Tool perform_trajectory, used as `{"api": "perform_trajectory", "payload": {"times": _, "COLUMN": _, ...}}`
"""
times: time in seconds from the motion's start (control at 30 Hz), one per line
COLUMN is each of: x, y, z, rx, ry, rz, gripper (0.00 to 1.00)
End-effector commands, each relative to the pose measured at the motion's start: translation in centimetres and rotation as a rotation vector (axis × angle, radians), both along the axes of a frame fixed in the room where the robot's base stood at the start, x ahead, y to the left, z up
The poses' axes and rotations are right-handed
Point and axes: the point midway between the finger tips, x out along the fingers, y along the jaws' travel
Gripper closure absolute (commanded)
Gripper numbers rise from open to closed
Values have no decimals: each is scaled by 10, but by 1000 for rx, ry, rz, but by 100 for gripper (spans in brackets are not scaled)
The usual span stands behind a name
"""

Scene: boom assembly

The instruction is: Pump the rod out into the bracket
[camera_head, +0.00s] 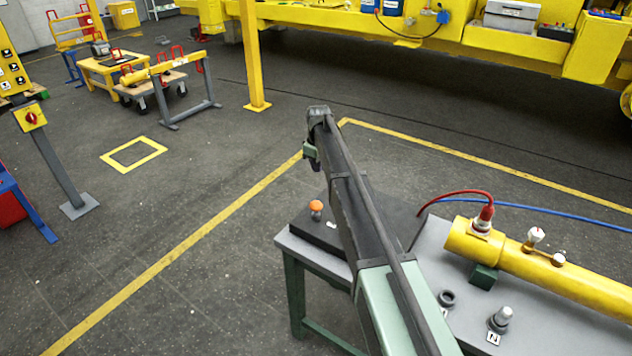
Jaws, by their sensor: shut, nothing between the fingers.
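A yellow cylinder (570,275) lies on the grey bench (475,335) at the right and runs out of the picture. A red hose (462,194) joins a fitting on its near-left end, and two small white-topped fittings sit on top. No rod shows; its far end is out of view. I cannot make out the bracket. A dark flat unit (320,238), with an orange knob (316,206) on the bench's left end, is partly hidden by my arm. A grey knob (502,318) with an arrow label stands in front of the cylinder.
A blue hose (560,207) runs right behind the cylinder. A yellow machine (480,45) fills the back, with a yellow post (252,55). A grey switch post (58,165), trolleys and a trestle (185,90) stand left. The floor left of the bench is clear.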

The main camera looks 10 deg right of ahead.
Motion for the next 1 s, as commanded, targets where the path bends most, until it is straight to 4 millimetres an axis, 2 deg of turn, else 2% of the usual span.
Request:
{"api": "perform_trajectory", "payload": {"times": 0.23, "x": 0, "y": 0, "z": -1, "rx": 1, "ry": 1, "rz": 1, "gripper": 100}}
{"api": "perform_trajectory", "payload": {"times": 0.37, "x": 0, "y": 0, "z": -9, "rx": 1, "ry": 1, "rz": 1, "gripper": 100}}
{"api": "perform_trajectory", "payload": {"times": 0.47, "x": -1, "y": 1, "z": -23, "rx": 1, "ry": 1, "rz": 1, "gripper": 100}}
{"api": "perform_trajectory", "payload": {"times": 0.9, "x": -2, "y": 2, "z": -119, "rx": 1, "ry": 1, "rz": 1, "gripper": 100}}
{"api": "perform_trajectory", "payload": {"times": 1.0, "x": -2, "y": 3, "z": -135, "rx": 1, "ry": 1, "rz": 1, "gripper": 100}}
